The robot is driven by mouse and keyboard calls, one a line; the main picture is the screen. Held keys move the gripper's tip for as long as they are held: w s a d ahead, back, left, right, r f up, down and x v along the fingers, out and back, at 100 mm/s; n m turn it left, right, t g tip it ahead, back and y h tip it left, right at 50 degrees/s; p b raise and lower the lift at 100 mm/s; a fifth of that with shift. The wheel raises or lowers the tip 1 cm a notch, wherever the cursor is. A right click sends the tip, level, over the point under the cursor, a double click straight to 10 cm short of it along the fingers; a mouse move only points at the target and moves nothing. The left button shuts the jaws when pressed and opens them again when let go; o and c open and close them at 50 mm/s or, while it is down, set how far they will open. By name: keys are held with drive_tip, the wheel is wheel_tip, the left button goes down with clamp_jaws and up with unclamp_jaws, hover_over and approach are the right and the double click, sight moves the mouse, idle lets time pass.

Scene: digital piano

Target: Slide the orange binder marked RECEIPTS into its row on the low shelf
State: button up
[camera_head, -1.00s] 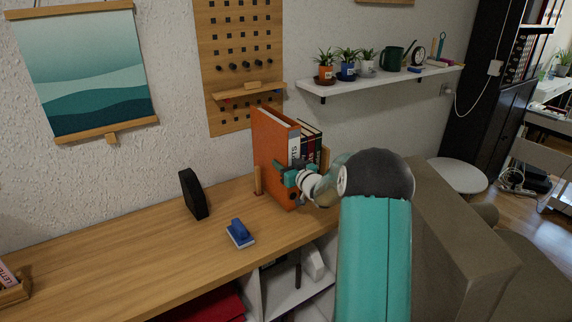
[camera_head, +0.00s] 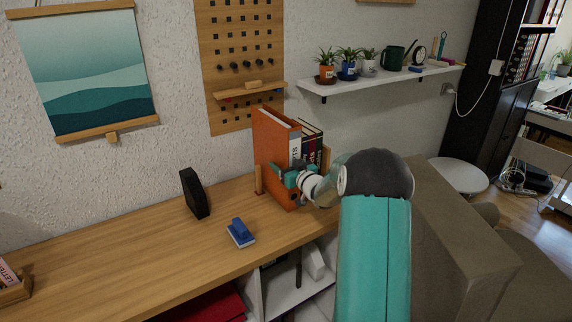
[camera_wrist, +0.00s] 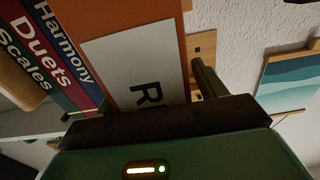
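The orange binder (camera_head: 270,138) stands upright on the wooden top (camera_head: 150,245), at the left end of a row of dark books (camera_head: 312,147). Its spine sticks out further toward me than theirs. Its white label shows partly in the head view; in the wrist view the orange spine (camera_wrist: 120,20) fills the middle and an "R" reads on the label. My gripper (camera_head: 283,176) is at the lower spine. In the wrist view one finger (camera_wrist: 207,78) lies beside the spine with a small gap, so the gripper looks open. The other finger is mostly hidden.
A wooden upright (camera_head: 258,180) stands left of the binder, and another closes the row's right end. A blue stamp-like block (camera_head: 240,233) and a black upright box (camera_head: 194,193) sit on the top to the left. A brown sofa-like block (camera_head: 455,250) is at right.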

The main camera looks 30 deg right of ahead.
drive_tip(key=shift+s+f, duration=0.1)
drive_tip(key=shift+f, duration=0.05)
drive_tip(key=shift+s+d, duration=0.1)
drive_tip(key=shift+s, duration=2.3)
drive_tip(key=s, duration=1.4)
drive_tip(key=shift+d, duration=0.2)
drive_tip(key=shift+w, duration=0.1)
